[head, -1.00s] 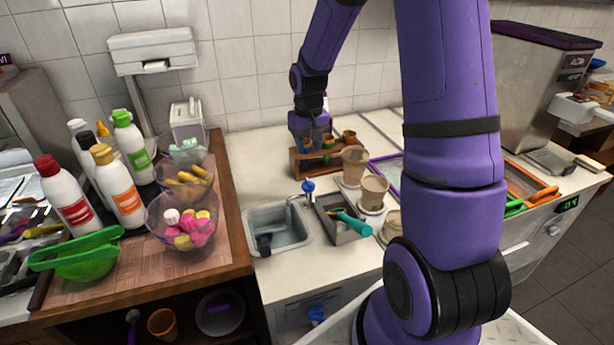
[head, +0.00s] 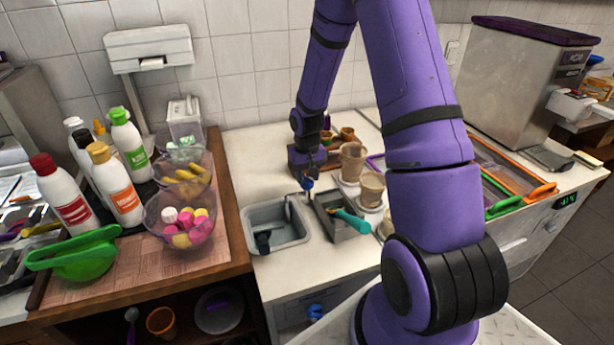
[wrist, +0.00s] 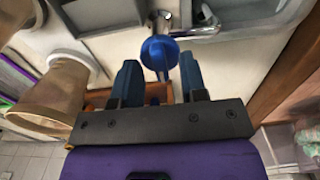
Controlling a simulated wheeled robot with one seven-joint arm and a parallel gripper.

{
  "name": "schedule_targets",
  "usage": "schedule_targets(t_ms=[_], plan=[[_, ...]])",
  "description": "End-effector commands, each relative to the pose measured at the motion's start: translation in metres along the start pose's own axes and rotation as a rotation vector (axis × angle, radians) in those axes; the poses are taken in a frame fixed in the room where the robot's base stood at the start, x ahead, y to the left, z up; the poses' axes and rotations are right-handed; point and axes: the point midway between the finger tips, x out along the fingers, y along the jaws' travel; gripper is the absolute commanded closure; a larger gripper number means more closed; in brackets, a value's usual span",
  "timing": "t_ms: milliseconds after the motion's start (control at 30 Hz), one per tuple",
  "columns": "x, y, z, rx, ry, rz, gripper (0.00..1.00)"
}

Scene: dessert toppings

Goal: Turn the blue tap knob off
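The blue tap knob (wrist: 160,53) sits on top of the metal tap at the sink's edge. In the head view the knob (head: 307,183) is small, just below my gripper (head: 308,168). In the wrist view my gripper (wrist: 160,80) is open, with one blue finger on each side of the knob. The knob lies between or just beyond the fingertips, and I see gaps on both sides. The metal spout (wrist: 205,30) reaches over the grey sink (head: 262,219). I cannot tell from the views whether water runs.
A grey tray with a teal-handled scoop (head: 352,220) stands right of the tap. Brown cups (head: 371,188) stand close by on the right, also in the wrist view (wrist: 50,95). Glass topping bowls (head: 180,220) stand at left.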

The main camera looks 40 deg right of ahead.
Motion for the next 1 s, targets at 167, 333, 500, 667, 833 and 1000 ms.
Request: schedule_targets(t_ms=[167, 333, 500, 667, 833, 1000], plan=[[0.0041, -0.0001, 0.0001, -0.001, 0.0, 0.0, 0.61], [0.004, -0.0001, 0.0001, -0.001, 0.0, 0.0, 0.61], [0.0038, -0.0001, 0.0001, -0.001, 0.0, 0.0, 0.95], [0.0038, -0.0001, 0.0001, -0.001, 0.0, 0.0, 1.0], [0.0037, 0.0, 0.0001, -0.017, 0.0, 0.0, 1.0], [0.0037, 0.0001, 0.0001, -0.078, 0.0, 0.0, 1.0]])
